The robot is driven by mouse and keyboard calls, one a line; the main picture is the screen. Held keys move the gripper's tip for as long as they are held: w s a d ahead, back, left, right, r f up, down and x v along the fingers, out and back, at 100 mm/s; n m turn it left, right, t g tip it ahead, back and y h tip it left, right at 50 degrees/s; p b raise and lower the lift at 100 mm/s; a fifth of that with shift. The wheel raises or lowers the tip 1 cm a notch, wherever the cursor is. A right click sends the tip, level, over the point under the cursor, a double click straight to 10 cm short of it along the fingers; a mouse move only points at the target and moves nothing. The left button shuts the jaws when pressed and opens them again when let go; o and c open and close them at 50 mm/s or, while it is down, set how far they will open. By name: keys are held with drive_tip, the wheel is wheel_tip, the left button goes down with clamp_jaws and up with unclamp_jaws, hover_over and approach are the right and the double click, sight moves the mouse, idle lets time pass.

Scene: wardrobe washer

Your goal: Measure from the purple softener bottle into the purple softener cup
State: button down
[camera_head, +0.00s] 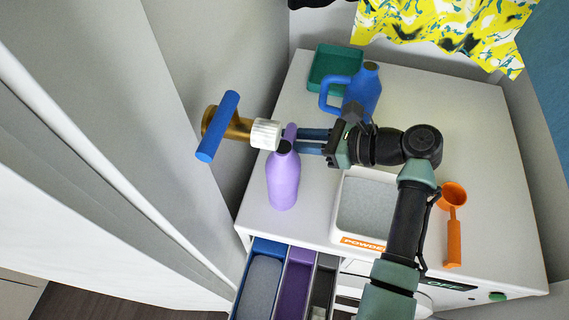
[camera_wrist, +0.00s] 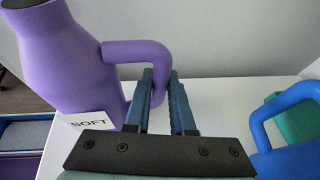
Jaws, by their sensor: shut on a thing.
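The purple softener bottle (camera_head: 283,182) is upright near the left front of the white machine top, its dark open mouth facing up. In the wrist view the bottle (camera_wrist: 65,62), labelled SOFT, fills the left side. My gripper (camera_head: 300,140) is shut on the bottle's handle; the fingers (camera_wrist: 160,88) close around its outer bar. I cannot tell whether the bottle's base touches the top. A purple compartment (camera_head: 294,285) shows in the open drawer below the bottle. No separate purple cup is clearly visible.
A white powder box (camera_head: 366,205) and orange scoop (camera_head: 453,225) sit to the right. A blue jug (camera_head: 367,92) and green tray (camera_head: 334,70) stand behind. A brass tap with a blue lever (camera_head: 217,127) juts out at left. A blue drawer compartment (camera_head: 262,285) lies beside the purple one.

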sight(295, 122)
wheel_tip(295, 122, up, 5)
drive_tip(key=p, duration=0.6)
idle(0.4)
